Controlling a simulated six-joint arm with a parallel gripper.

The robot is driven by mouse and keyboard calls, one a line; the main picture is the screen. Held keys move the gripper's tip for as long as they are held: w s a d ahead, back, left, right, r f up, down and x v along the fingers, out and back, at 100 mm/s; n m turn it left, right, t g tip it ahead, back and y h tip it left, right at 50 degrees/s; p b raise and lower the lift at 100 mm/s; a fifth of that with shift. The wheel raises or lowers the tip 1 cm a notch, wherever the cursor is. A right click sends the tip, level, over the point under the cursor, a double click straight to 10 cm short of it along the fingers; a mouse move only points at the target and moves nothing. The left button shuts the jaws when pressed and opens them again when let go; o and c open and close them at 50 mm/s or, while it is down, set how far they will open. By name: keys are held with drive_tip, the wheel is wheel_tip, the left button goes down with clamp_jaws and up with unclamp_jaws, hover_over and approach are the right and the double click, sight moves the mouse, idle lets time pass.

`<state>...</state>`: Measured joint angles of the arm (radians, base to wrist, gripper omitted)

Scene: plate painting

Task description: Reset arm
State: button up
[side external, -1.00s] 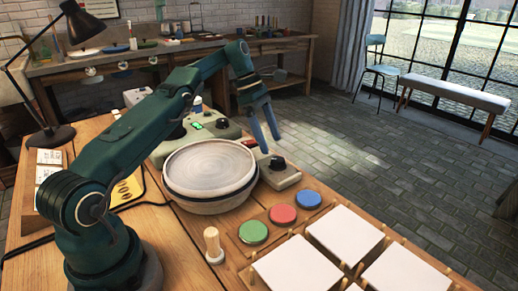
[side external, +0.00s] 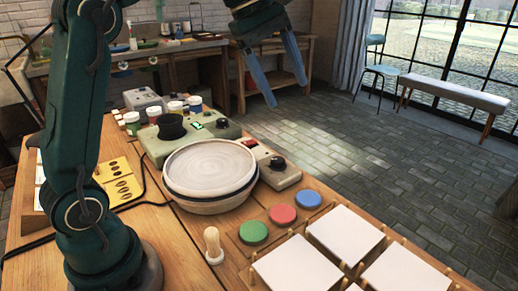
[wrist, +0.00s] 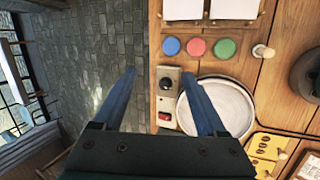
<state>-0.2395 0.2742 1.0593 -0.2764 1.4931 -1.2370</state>
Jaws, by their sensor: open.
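My gripper (side external: 287,77) is open and empty, raised high above and behind the pottery wheel in the side view. In the wrist view my gripper's two blue fingers (wrist: 165,97) are spread apart with nothing between them. A round pale plate (side external: 210,167) lies on the wheel, apart from my gripper. The plate also shows in the wrist view (wrist: 232,105), partly hidden by the right finger.
Green (side external: 253,232), red (side external: 282,214) and blue (side external: 308,199) paint pads lie in front of the wheel. A wooden stamp (side external: 213,243) stands beside them. White tiles (side external: 345,234) sit at front right. A control box (side external: 190,135) with jars stands behind.

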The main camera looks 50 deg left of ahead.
drive_tip(key=s+d+f+m+t+y, duration=0.1)
drive_tip(key=s+d+m, duration=0.3)
drive_tip(key=s+m, duration=0.5)
drive_tip(key=s+a+f+m+y, duration=0.1)
drive_tip(key=s+f+m, duration=0.6)
drive_tip(key=s+f, duration=0.2)
drive_tip(key=shift+s+a+f+m, duration=0.2)
drive_tip(key=shift+a+f+m, duration=0.15)
drive_tip(key=shift+f, duration=0.3)
